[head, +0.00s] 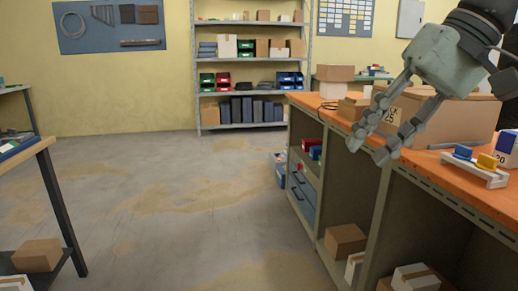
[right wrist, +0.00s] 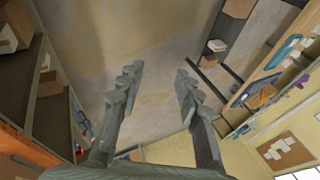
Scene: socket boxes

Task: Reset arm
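My right gripper (head: 371,144) comes in from the upper right in the head view, pointing down and left in front of the orange bench top (head: 322,103). It also shows in the right wrist view (right wrist: 159,75), where its two fingers stand apart with nothing between them. It is open and empty. My left gripper is not in either view. A white socket base (head: 485,174) with a blue and a yellow piece on it sits on the bench at the right edge, apart from the gripper.
A large cardboard box (head: 452,118) stands on the bench behind my right gripper. Smaller boxes (head: 335,73) stand at its far end. A metal shelf (head: 250,88) with bins is at the back. Another table (head: 25,152) stands at the left. The grey floor (head: 170,200) between is clear.

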